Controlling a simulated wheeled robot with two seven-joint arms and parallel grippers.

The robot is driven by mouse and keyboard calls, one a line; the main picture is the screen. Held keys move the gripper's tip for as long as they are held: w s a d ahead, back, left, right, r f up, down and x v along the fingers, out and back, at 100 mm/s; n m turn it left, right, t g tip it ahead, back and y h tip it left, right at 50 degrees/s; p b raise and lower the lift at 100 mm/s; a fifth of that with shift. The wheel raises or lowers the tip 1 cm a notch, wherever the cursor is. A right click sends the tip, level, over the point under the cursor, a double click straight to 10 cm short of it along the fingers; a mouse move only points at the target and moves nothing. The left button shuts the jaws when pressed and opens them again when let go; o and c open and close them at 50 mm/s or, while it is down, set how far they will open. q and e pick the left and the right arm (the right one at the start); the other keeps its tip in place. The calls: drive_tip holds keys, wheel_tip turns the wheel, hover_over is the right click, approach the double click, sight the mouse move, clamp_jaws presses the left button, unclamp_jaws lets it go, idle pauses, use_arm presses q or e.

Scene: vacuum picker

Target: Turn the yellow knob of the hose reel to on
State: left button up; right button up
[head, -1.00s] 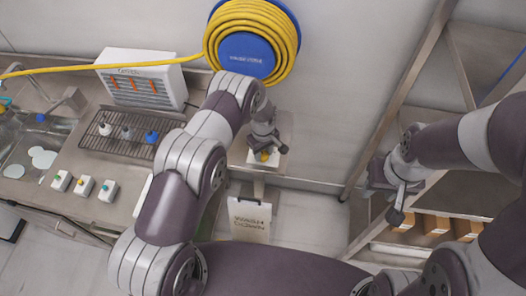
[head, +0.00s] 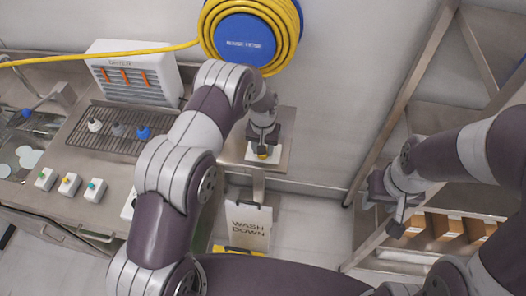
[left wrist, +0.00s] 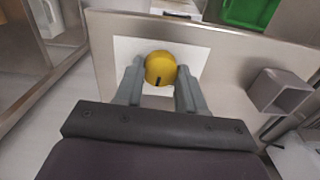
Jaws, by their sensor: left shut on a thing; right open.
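The hose reel (head: 246,40) is on the wall at the top of the head view, blue in the centre with yellow hose coiled around it. The yellow knob (left wrist: 160,69) sits on a white plate (left wrist: 203,55) in the left wrist view, with a dark mark on its lower edge. My left gripper (left wrist: 159,80) has its two fingers on either side of the knob, shut on it. In the head view the knob (head: 263,151) shows only partly, below that gripper (head: 263,140). My right gripper (head: 385,202) is open and empty, near the shelf at the right.
A metal shelf (head: 440,135) with cartons is at the right.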

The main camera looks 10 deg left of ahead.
use_arm(q)
drive_tip(key=m+b, duration=0.1)
drive_tip(key=m, duration=0.2)
drive_tip(key=shift+b, duration=0.4)
drive_tip(key=shift+m+b, duration=0.55)
drive_tip(key=shift+m, duration=1.05)
drive_tip(key=shift+r, duration=0.1)
drive_tip(key=o, duration=1)
drive_tip(key=shift+o, duration=0.2)
wheel_tip(320, 180, up, 8)
drive_tip(key=b, duration=0.2)
drive_tip(key=shift+r+b, duration=0.2)
drive_tip(key=shift+b, duration=0.15)
wheel_tip(320, 180, up, 4)
drive_tip(key=shift+r+p, duration=0.15)
drive_tip(key=shift+p, duration=0.25)
